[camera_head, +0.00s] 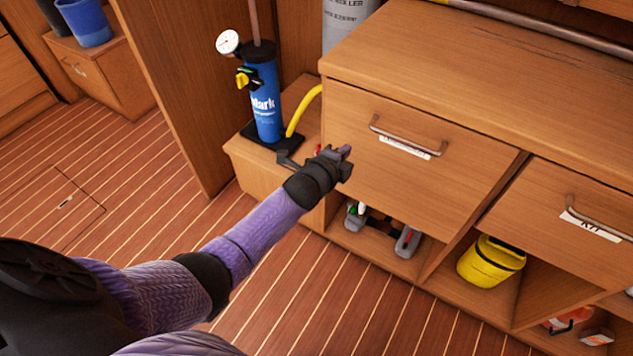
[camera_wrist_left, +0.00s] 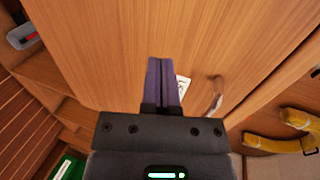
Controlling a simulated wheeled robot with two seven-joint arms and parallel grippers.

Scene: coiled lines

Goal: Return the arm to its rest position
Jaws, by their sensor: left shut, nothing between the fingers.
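My left arm reaches in from the lower left of the head view, in a purple knitted sleeve. My left gripper (camera_head: 343,152) is at the left end of the cabinet, in front of the labelled drawer (camera_head: 440,165) and left of its metal handle (camera_head: 408,137). In the left wrist view the two purple fingers of the gripper (camera_wrist_left: 163,85) are together, with nothing between them. The drawer front (camera_wrist_left: 110,50) fills much of that view, and its handle shows to the right of the fingers. My right gripper is in neither view.
A blue pump (camera_head: 265,95) with a gauge and yellow hose (camera_head: 303,108) stands on a low ledge beside the gripper. Open shelves below hold grey tools (camera_head: 407,241) and a yellow bucket (camera_head: 488,262). A second drawer (camera_head: 567,215) is at right. The plank floor (camera_head: 130,190) at left is clear.

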